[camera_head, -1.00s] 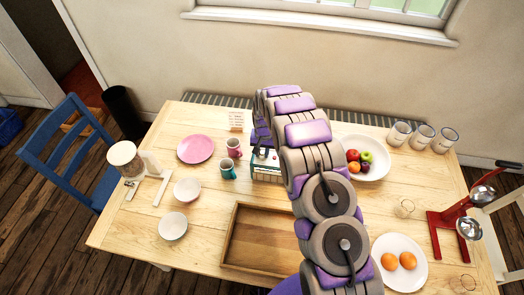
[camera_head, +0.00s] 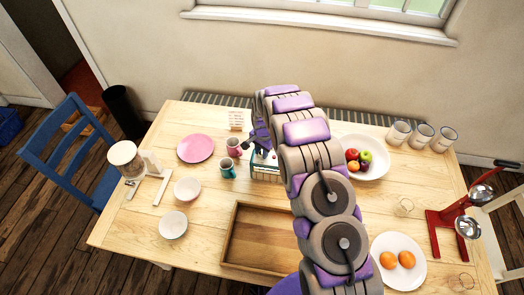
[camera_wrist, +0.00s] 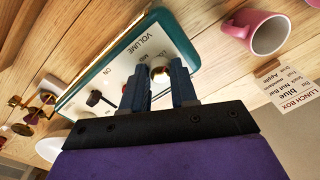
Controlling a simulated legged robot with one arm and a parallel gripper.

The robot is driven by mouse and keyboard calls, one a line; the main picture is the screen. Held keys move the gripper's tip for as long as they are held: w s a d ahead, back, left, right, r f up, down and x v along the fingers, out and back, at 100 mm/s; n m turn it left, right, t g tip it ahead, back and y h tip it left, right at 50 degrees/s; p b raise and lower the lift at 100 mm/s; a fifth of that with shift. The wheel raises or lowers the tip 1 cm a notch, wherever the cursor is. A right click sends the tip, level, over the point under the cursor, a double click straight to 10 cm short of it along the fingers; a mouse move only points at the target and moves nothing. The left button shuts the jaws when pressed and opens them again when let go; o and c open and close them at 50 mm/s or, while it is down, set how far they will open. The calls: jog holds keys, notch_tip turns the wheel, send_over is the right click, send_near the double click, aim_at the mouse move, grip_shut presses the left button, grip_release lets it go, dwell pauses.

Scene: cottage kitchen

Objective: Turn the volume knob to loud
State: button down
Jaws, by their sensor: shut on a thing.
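A teal box with a cream top panel (camera_wrist: 112,72) fills the middle of the wrist view. The box (camera_head: 264,174) stands on the table in the head view, partly behind my arm. My gripper (camera_wrist: 160,74) is over the panel, its blue-grey fingers on either side of a brass-coloured volume knob (camera_wrist: 160,69), shut on it. The fingers hide part of the scale, so the knob's setting cannot be told.
A pink mug (camera_head: 233,147) and a teal mug (camera_head: 228,169) stand close left of the box. A lunch-box note (camera_head: 236,119) is behind them. A wooden tray (camera_head: 229,235) lies in front, a fruit bowl (camera_head: 377,168) to the right. Bare tabletop shows at front left.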

jog(key=c, duration=0.9)
grip_release()
jog(key=shift+a, duration=0.2)
jog(key=shift+d, duration=0.1)
jog(key=r, duration=1.7)
jog(key=shift+s+d+r, duration=0.15)
jog(key=shift+s+d, duration=0.05)
